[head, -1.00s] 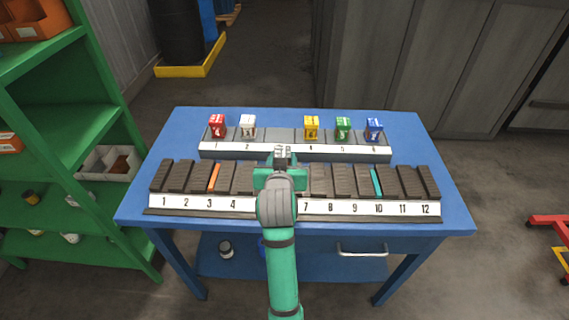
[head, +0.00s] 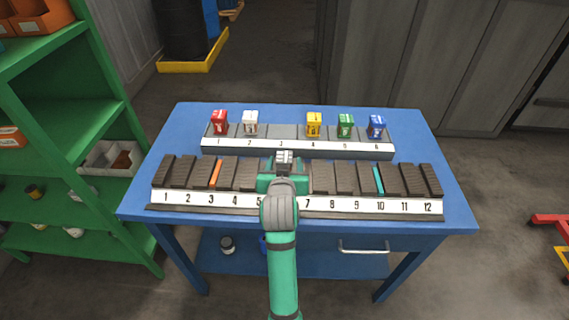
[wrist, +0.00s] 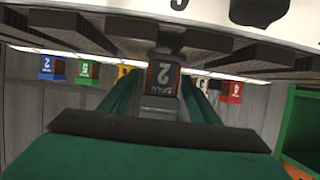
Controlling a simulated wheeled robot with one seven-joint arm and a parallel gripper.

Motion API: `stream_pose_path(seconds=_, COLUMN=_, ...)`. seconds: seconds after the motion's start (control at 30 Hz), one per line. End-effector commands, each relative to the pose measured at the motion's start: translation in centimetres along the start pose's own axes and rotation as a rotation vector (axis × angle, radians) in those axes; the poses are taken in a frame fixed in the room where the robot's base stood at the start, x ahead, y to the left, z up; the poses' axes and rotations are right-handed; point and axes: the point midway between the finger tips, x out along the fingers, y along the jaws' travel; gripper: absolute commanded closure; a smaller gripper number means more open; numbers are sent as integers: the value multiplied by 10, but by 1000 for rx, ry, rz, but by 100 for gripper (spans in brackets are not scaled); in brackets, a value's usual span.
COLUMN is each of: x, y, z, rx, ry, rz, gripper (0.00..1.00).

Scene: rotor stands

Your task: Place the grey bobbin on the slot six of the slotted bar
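The grey bobbin (wrist: 162,77), marked with a digit like a 2 and brown on one face, is gripped between the green fingers of my gripper (wrist: 160,100) in the wrist view. In the head view my gripper (head: 283,160) stands over the middle of the slotted bar (head: 330,205), the front rack numbered up to 12 with dark ribbed blocks. My arm hides its label 6, between 5 and 7. I cannot tell whether the bobbin touches the bar.
Behind stands a lower grey rack (head: 297,146) numbered 1 to 6, bearing red (head: 219,122), white (head: 250,123), yellow (head: 314,124), green (head: 345,125) and blue (head: 376,126) bobbins; place 3 shows none. An orange strip (head: 216,174) and a teal strip (head: 378,180) sit among the blocks.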

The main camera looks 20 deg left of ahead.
Motion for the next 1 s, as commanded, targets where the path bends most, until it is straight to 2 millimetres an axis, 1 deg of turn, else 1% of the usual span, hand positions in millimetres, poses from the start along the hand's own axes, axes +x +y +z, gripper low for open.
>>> stream_pose_path(seconds=0.17, x=-2, y=0, z=-3, rx=0, ry=1, rz=0, gripper=44)
stream_pose_path(seconds=0.23, x=-9, y=0, z=-2, rx=0, ry=0, rz=0, gripper=44)
stream_pose_path(seconds=0.37, x=-30, y=0, z=-2, rx=1, ry=1, rz=-1, gripper=44)
stream_pose_path(seconds=0.5, x=-59, y=-1, z=-3, rx=1, ry=2, rz=-1, gripper=44)
stream_pose_path(seconds=0.7, x=-95, y=0, z=-3, rx=0, ry=1, rz=-1, gripper=44)
stream_pose_path(seconds=0.83, x=-111, y=0, z=-2, rx=0, ry=1, rz=-1, gripper=44)
stream_pose_path(seconds=1.0, x=-120, y=0, z=-2, rx=0, ry=0, rz=0, gripper=44)
